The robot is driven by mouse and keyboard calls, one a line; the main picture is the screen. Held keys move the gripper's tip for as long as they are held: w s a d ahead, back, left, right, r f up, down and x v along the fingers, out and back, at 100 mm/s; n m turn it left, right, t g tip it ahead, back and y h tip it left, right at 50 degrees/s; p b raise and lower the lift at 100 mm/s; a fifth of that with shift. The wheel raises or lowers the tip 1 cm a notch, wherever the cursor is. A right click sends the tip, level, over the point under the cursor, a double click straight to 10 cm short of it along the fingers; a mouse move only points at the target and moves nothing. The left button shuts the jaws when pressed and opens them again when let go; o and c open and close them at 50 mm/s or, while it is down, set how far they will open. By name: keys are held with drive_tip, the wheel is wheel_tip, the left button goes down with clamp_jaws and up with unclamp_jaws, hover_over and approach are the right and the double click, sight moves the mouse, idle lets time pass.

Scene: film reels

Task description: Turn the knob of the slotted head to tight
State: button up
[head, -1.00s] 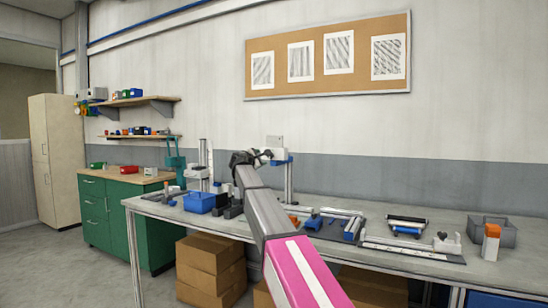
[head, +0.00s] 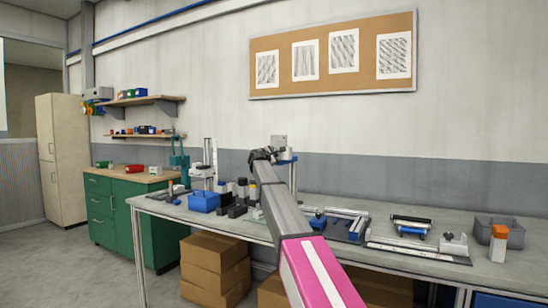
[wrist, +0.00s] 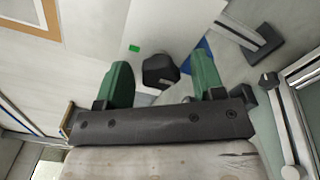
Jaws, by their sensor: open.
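In the wrist view a black, many-sided knob (wrist: 160,73) shows between the two green fingers of my gripper (wrist: 159,64). The fingers are apart, with a gap on each side of the knob; how far its depth lies between them I cannot tell. A pale plate or housing with a small green mark (wrist: 134,48) is behind the knob. In the head view my gripper (head: 265,154) is at the upright stand with a white box (head: 279,142) on top and a blue part (head: 288,157). My gripper and arm hide the knob there.
Another upright stand (head: 209,160) is left of my arm.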

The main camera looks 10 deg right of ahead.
drive_tip(key=c, duration=0.9)
